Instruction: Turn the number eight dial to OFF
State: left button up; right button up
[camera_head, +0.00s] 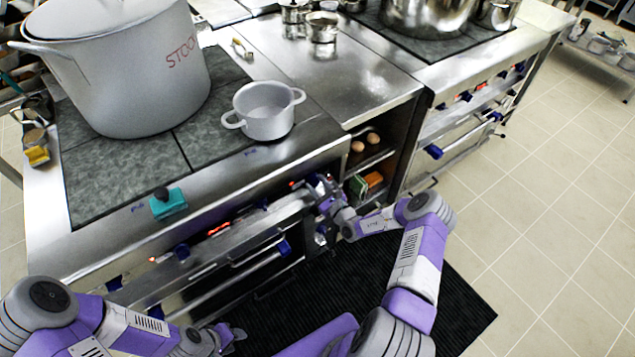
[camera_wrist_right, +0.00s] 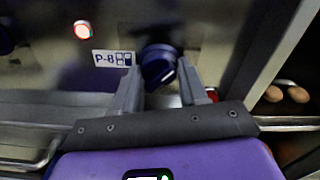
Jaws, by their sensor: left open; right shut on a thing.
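The number eight dial (camera_wrist_right: 158,62) is a dark blue knob on the stove's front panel, beside a label (camera_wrist_right: 112,58) reading P-8. My right gripper (camera_wrist_right: 160,80) is shut on it, with one finger on each side. The dial's exact pointer angle is hard to read. In the head view my right gripper (camera_head: 325,196) is at the right end of the stove front and covers the dial. My left gripper (camera_head: 226,336) is low at the bottom left, open and empty, away from the stove front.
A large stockpot (camera_head: 140,75) and a small white pot (camera_head: 266,112) stand on the stove top. Open shelves with eggs (camera_head: 366,142) are right of the dial. A red light (camera_wrist_right: 82,31) glows left of the dial.

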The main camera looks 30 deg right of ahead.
jog(key=n+p, duration=0.2)
jog(key=n, duration=0.1)
jog(key=shift+r+n+p, duration=0.15)
jog(key=shift+n+p, duration=0.2)
jog(key=shift+n, duration=0.05)
jog(key=shift+d+n+p, duration=0.1)
jog(key=shift+n+p, duration=1.05)
jog(key=shift+n, duration=1.05)
jog(key=o, duration=1.1)
jog(key=shift+c, duration=0.2)
jog(key=s+p, duration=0.1)
jog(key=s, duration=0.6)
jog(key=shift+s+d+p, duration=0.3)
jog(key=shift+s+p, duration=0.05)
jog(key=shift+p, duration=0.05)
